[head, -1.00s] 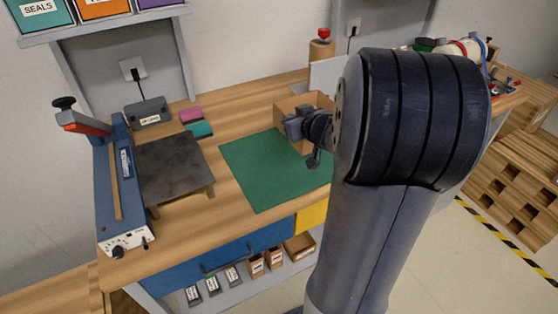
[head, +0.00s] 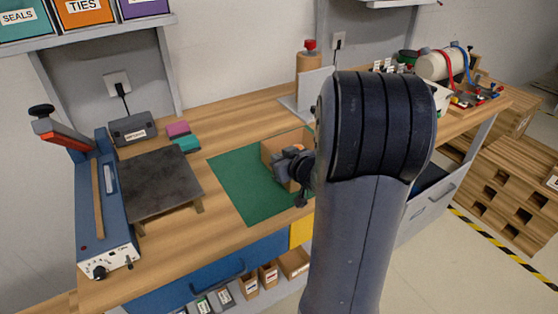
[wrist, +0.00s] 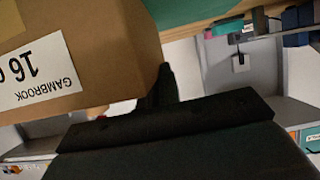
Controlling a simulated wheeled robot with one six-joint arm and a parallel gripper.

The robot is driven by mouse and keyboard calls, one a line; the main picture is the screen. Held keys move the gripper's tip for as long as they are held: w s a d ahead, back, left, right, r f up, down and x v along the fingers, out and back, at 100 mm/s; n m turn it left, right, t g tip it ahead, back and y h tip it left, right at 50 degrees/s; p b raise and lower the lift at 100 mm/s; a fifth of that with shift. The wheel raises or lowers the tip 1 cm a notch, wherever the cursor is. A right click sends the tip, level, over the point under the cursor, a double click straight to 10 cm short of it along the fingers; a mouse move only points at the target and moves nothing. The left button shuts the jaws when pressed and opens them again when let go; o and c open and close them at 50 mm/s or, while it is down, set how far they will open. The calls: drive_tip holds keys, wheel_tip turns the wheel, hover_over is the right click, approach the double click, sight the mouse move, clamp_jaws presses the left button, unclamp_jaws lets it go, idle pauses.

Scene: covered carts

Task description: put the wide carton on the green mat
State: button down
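The wide carton (head: 270,154), plain brown cardboard, is over the right part of the green mat (head: 236,183) on the workbench. It is low there, but I cannot tell whether its base touches the mat. My gripper (head: 291,168) is at the carton's near side and appears shut on it. In the wrist view the carton (wrist: 115,40) fills the upper left, its white label upside down. One dark finger (wrist: 166,84) is against its edge; the other finger is hidden. The green mat (wrist: 185,12) shows behind. My arm hides the carton's right side in the head view.
A dark plate on a stand (head: 160,183) and a blue sealer-like device (head: 103,215) are left of the mat. Pink (head: 178,129) and teal (head: 186,144) blocks lie behind. A grey upright panel (head: 312,90) stands at the back. The mat's left part is clear.

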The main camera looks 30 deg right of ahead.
drive_tip(key=c, duration=1.6)
unclamp_jaws()
drive_tip(key=shift+f, duration=0.1)
drive_tip(key=shift+c, duration=0.2)
drive_tip(key=shift+s+r, duration=0.25)
drive_tip(key=shift+r, duration=0.1)
drive_tip(key=p+v, duration=0.2)
drive_tip(key=v, duration=0.9)
drive_tip(key=shift+s+p, duration=0.25)
drive_tip(key=shift+p, duration=0.1)
